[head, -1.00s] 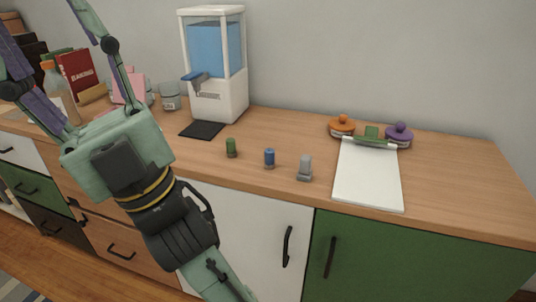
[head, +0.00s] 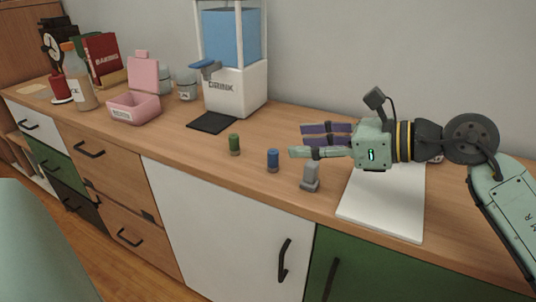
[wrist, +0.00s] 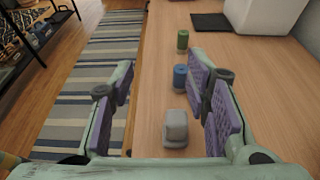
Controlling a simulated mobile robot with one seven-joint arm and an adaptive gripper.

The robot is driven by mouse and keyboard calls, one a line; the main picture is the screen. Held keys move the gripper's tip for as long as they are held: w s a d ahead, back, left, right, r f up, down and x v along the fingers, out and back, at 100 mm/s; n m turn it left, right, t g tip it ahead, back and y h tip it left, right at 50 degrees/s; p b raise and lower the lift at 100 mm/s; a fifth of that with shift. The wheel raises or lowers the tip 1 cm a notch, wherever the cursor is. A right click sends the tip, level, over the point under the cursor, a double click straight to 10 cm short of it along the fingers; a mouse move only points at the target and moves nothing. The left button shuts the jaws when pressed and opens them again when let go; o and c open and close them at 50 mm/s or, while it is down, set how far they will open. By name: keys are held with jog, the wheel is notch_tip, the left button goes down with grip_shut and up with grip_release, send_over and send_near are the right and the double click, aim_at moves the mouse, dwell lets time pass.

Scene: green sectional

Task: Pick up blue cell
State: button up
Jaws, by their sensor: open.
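The blue cell (head: 273,160), a small upright cylinder, stands on the wooden counter near its front edge, between a green cell (head: 234,144) and a grey block-like piece (head: 310,177). My gripper (head: 300,142) is to the right of and above the blue cell in the head view, fingers pointing left. It is open and empty. In the wrist view the blue cell (wrist: 180,78) stands ahead, close to the right finger's tip, with the green cell (wrist: 183,41) beyond it. The grey piece (wrist: 176,128) shows between the open fingers (wrist: 160,85).
A white clipboard (head: 380,215) lies under my arm at the right. A drink dispenser (head: 238,92) with a black mat (head: 212,122) stands behind the cells. A pink box (head: 134,108) and a bottle (head: 78,85) are at the left.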

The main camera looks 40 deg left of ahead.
aim_at(277, 151)
jog(key=w+f, duration=0.1)
jog(key=w+d+f+t+h, duration=0.1)
jog(key=shift+w+d+f, duration=0.1)
jog(key=shift+w+f, duration=0.15)
jog(key=shift+w, duration=0.15)
jog(key=x, duration=0.3)
jog(key=shift+s+a+f+p, duration=0.1)
jog(key=shift+a+p, duration=0.2)
jog(key=shift+a, duration=0.05)
jog(key=shift+p+x, duration=0.7)
jog(key=shift+x, duration=2.4)
jog(key=shift+a, duration=0.1)
jog(key=shift+c, duration=0.3)
grip_shut()
